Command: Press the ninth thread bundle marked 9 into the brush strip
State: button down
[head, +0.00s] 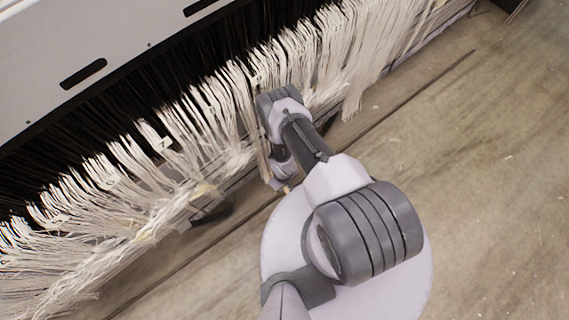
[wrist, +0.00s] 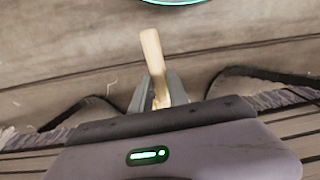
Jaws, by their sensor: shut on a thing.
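In the wrist view my gripper (wrist: 158,92) is shut on a cream thread bundle (wrist: 151,55). The bundle sticks out beyond the fingertips over the floor. No number can be read on it, so I cannot tell if it is the one marked 9. In the head view, my arm reaches to the front of a long row of hanging cream threads (head: 210,120); its own links largely hide the gripper. A few small pale tags (head: 163,143) show among the threads, with numbers too small to read. I cannot make out the brush strip with certainty.
A pale machine panel (head: 60,50) with dark slots stands behind the threads. Dark strands hang beneath it. A dark strap or cable (wrist: 75,115) lies beside my gripper in the wrist view. The concrete floor (head: 480,160) at the right is clear.

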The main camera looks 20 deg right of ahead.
jog(key=shift+w+a+b, duration=0.25)
jog(key=shift+w+b, duration=0.3)
jog(key=shift+w, duration=0.3)
jog(key=shift+w+a, duration=0.1)
jog(key=shift+w, duration=0.25)
jog(key=shift+w+b, duration=0.15)
jog(key=shift+b, duration=0.2)
dwell(0.4)
jog(key=s+d+p, duration=0.3)
jog(key=s, duration=0.6)
jog(key=shift+s+p, duration=0.3)
jog(key=shift+s, duration=0.05)
